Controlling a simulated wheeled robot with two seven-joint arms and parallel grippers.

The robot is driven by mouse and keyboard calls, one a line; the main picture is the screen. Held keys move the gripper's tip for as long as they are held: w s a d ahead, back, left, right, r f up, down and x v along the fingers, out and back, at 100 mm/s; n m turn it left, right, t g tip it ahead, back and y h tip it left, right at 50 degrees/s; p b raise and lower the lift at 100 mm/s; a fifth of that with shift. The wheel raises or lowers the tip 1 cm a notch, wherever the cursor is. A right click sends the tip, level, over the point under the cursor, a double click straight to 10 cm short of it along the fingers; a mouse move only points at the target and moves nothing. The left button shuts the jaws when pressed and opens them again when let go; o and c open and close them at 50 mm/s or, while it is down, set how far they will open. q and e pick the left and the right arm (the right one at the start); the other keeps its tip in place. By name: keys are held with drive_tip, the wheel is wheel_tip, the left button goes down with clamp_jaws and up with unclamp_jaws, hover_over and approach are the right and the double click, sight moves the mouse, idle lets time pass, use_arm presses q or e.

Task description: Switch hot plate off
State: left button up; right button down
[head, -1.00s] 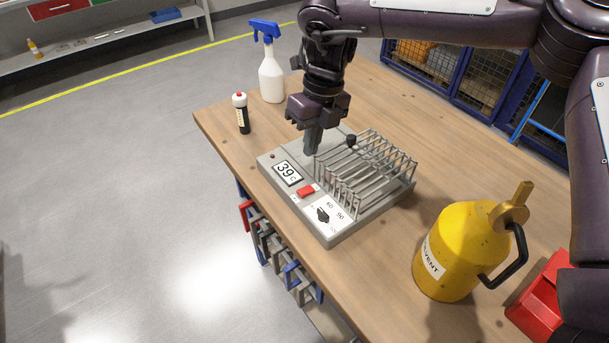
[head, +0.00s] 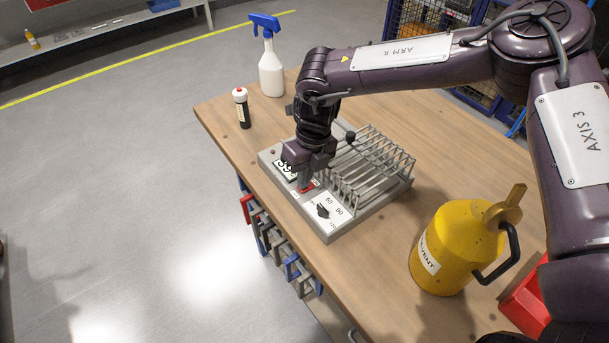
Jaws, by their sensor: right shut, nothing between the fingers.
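The grey hot plate (head: 325,229) sits on the wooden bench, with a wire rack (head: 375,165) on its top. Its front panel has a display (head: 286,170), now partly covered by my gripper, a red rocker switch (head: 307,187) and a black dial (head: 323,211). My right gripper (head: 304,184) is shut and empty, pointing down with its fingertips at the red switch. The fingers hide part of the switch, so I cannot tell whether they touch it or which way it is tipped. My left gripper is not in view.
A yellow solvent can (head: 447,250) stands at the right, beside a red bin (head: 527,305). Clamps (head: 280,250) hang along the bench's left edge.

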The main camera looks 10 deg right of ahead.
drive_tip(key=shift+s+a+f, duration=0.25)
drive_tip(key=shift+a+f, duration=0.05)
drive_tip(key=shift+f, duration=0.15)
drive_tip(key=shift+s+a, duration=0.1)
drive_tip(key=shift+s, duration=0.15)
drive_tip(key=shift+s+f, duration=0.1)
drive_tip(key=shift+f, duration=0.15)
drive_tip(key=shift+s+a, duration=0.1)
drive_tip(key=shift+w+d, duration=0.3)
drive_tip(key=shift+d, duration=0.2)
drive_tip(key=shift+w+r, duration=0.2)
drive_tip(key=shift+r, duration=0.25)
wheel_tip(320, 180, up, 8)
drive_tip(key=d+b, duration=0.1)
drive_tip(key=shift+w, duration=0.35)
